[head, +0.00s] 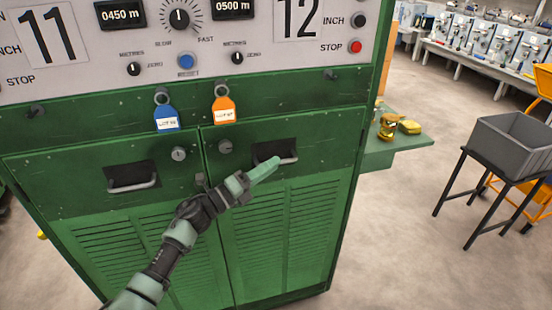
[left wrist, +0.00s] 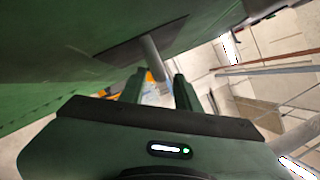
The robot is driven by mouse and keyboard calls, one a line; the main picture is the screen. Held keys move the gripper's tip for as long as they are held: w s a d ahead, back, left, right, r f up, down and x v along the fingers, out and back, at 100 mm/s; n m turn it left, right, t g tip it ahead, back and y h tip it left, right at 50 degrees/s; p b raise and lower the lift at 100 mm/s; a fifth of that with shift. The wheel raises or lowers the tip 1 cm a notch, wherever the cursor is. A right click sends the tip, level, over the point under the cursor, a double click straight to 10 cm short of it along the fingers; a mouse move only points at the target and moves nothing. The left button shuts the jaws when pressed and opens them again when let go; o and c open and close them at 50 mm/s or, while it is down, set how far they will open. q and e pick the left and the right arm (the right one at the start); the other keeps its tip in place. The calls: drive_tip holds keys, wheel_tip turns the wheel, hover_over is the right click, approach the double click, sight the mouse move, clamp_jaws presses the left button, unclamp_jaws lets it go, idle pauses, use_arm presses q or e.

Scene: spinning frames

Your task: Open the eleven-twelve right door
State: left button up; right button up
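The eleven-twelve cabinet is green, with two louvred doors under a panel marked 11 and 12. Its right door (head: 292,225) looks shut and has a pale bar handle (head: 288,160) over a dark recess. My left gripper (head: 277,163) is at this handle, in front of the recess, and partly covers it. In the left wrist view the handle (left wrist: 152,57) runs down towards the gap between my two green fingers (left wrist: 159,80). The fingers are apart, with background showing between them. I cannot tell whether they touch the bar. My right gripper is not in view.
The left door (head: 120,225) has its own handle (head: 132,186). A blue tag (head: 167,118) and an orange tag (head: 223,110) hang above the doors. A green side shelf (head: 400,150) holds yellow parts. A grey bin (head: 512,145) on a black stand is at right, with open floor between.

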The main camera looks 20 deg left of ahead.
use_arm(q)
drive_tip(key=shift+x, duration=1.5)
drive_tip(key=shift+f, duration=0.1)
clamp_jaws()
